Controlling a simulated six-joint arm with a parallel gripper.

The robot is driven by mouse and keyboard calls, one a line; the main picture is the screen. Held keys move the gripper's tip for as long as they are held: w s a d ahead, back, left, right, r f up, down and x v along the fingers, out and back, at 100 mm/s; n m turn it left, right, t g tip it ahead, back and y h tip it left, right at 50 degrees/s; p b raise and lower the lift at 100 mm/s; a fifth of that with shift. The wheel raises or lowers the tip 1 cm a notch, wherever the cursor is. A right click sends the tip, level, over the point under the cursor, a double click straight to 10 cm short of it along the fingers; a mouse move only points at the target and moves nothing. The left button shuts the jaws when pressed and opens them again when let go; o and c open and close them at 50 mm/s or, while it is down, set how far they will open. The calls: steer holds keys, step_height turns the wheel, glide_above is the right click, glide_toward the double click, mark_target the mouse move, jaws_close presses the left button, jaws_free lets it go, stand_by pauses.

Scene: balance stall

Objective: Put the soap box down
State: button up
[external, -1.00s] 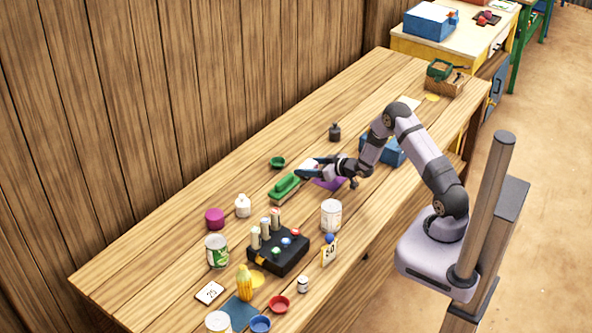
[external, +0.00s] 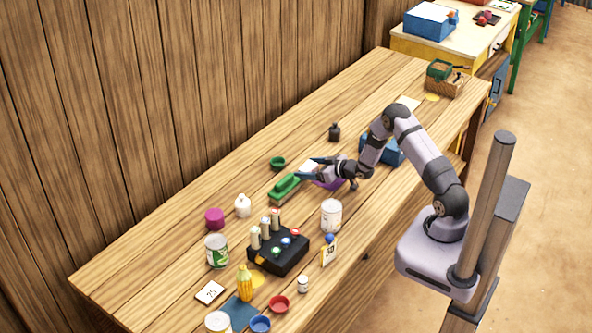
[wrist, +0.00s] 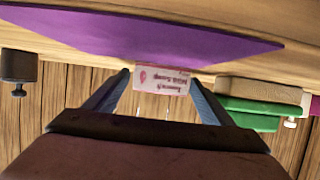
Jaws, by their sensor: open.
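The soap box (wrist: 162,78) is a small white box with pink print, upside down in the wrist view. It appears to stand on the wooden table just past the edge of the purple mat (wrist: 150,33). It also shows as a small white shape in the external view (external: 309,166). My gripper (wrist: 160,80) is open, with one blue-grey finger on each side of the box. The fingertips look apart from the box sides. In the external view my gripper (external: 306,170) reaches low over the table, partly covering the mat (external: 330,185).
A green brush-like block (external: 285,188) lies close beside my gripper. A white tub (external: 331,215) and a black balance box (external: 278,250) stand nearer the front.

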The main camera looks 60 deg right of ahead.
steer(key=shift+s+r, duration=0.1)
steer(key=shift+s, duration=0.1)
steer(key=b+v, duration=0.2)
steer(key=v, duration=0.9)
steer(key=shift+s+r, duration=0.2)
steer(key=shift+s, duration=0.05)
steer(key=shift+s+a+f+g, duration=0.25)
steer(key=shift+a+g, duration=0.15)
steer(key=shift+g, duration=0.3)
steer(key=s+a+g, duration=0.2)
steer(key=s, duration=0.1)
steer(key=s+a+g, duration=0.2)
steer(key=s, duration=0.1)
steer(key=s+a+g+h, duration=0.1)
steer(key=s+a+g, duration=0.1)
steer(key=s, duration=0.1)
steer(key=shift+s+f, duration=0.1)
steer(key=shift+s, duration=0.15)
steer(key=s+a+r+g, duration=0.1)
steer(key=s+a+g, duration=0.2)
steer(key=s, duration=0.5)
steer(key=s+a+r+g+y, duration=0.1)
steer(key=s+a+g, duration=0.2)
steer(key=s+a, duration=0.2)
steer(key=s, duration=0.3)
steer(key=shift+a+r, duration=0.15)
steer(key=shift+r, duration=0.2)
